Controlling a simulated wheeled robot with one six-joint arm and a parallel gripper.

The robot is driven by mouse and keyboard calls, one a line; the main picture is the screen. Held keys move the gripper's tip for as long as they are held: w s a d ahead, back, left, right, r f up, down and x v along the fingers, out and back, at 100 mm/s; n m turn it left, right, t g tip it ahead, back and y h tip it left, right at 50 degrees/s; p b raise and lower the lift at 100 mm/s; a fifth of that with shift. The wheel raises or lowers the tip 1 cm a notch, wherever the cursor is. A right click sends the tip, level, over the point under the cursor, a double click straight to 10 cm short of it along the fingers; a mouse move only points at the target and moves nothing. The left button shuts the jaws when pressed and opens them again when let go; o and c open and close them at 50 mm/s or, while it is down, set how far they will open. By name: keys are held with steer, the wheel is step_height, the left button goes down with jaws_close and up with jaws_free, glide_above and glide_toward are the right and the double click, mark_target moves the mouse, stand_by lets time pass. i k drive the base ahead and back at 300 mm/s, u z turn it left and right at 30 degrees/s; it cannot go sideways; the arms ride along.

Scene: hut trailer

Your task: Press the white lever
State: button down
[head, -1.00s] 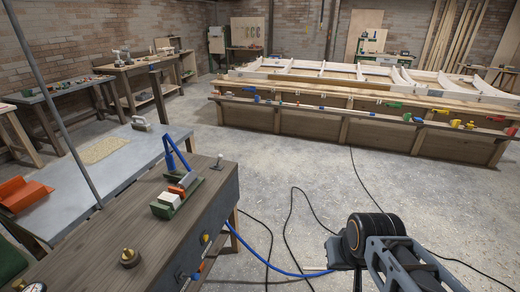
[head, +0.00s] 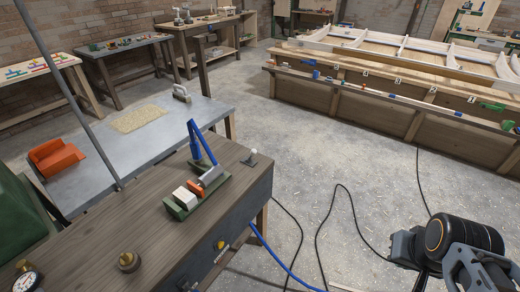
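My arm shows at the lower right, over the floor and well to the right of the bench. My gripper (head: 404,247) seems to be the grey part at its left end, apart from everything. Its fingers are too unclear to tell open from shut.
A brass knob (head: 128,261) and a round gauge (head: 28,282) are on the bench. A yellow knob (head: 219,245) is on its front. A grey table (head: 95,175) with an orange object (head: 56,159) stands behind. Cables (head: 318,230) cross the otherwise open floor.

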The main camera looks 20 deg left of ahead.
mark_target(252, 152)
steer(key=u, duration=0.55)
steer(key=i, duration=0.7)
steer(key=u, duration=1.2)
steer(key=i, duration=0.2)
steer(key=u, duration=0.1)
